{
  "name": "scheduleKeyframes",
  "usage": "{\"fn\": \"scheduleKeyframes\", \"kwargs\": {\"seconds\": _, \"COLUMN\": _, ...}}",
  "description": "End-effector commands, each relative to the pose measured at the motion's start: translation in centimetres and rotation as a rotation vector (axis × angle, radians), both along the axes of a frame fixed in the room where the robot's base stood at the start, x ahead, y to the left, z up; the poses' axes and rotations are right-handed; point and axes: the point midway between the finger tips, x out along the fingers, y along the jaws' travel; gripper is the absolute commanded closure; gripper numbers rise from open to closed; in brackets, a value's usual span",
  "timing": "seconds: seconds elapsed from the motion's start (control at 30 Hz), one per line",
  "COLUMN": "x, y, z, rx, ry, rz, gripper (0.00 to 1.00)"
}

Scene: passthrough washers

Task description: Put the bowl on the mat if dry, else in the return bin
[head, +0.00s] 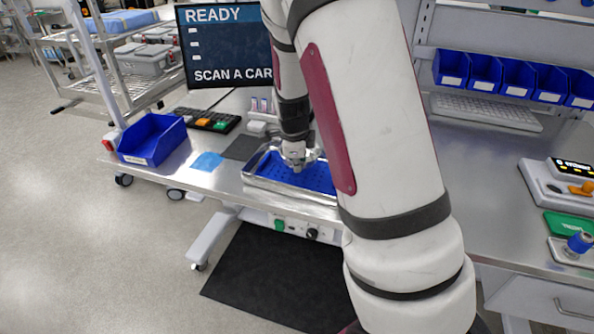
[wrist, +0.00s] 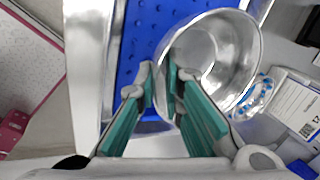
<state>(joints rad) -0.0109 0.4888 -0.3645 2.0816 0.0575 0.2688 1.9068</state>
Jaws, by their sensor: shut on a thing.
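A shiny metal bowl (wrist: 228,48) shows in the wrist view over a blue perforated surface (wrist: 146,35) in a metal tray (wrist: 90,60). My gripper (wrist: 163,80) is shut on the bowl's near left wall, one finger inside and one outside. The inside is reflective; I cannot tell whether it is wet. In the head view my gripper (head: 296,164) is over the tray (head: 258,186), and my arm hides most of the bowl. A dark grey flat mat (head: 242,148) lies left of the tray. A blue bin (head: 152,140) with a white label stands at the table's left end.
A light-blue square (head: 207,161) lies between bin and mat. A keyboard-like panel (head: 206,120) and a monitor (head: 225,45) stand behind. Blue shelf bins (head: 510,76) and a small device (head: 562,180) are at the right. My arm blocks the middle.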

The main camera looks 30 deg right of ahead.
Motion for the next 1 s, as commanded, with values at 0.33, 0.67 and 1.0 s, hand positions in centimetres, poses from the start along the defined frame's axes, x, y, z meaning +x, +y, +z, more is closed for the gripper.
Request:
{"fn": "scheduleKeyframes", "kwargs": {"seconds": 0.33, "x": 0.8, "y": -0.6, "z": -3.1, "rx": 0.001, "ry": 0.002, "rz": -0.001, "gripper": 1.00}}
{"fn": "scheduleKeyframes", "kwargs": {"seconds": 0.67, "x": 0.9, "y": -0.6, "z": -3.6, "rx": 0.001, "ry": -0.001, "rz": -0.001, "gripper": 1.00}}
{"fn": "scheduleKeyframes", "kwargs": {"seconds": 1.0, "x": 0.9, "y": -0.6, "z": -3.8, "rx": 0.001, "ry": -0.001, "rz": -0.001, "gripper": 0.71}}
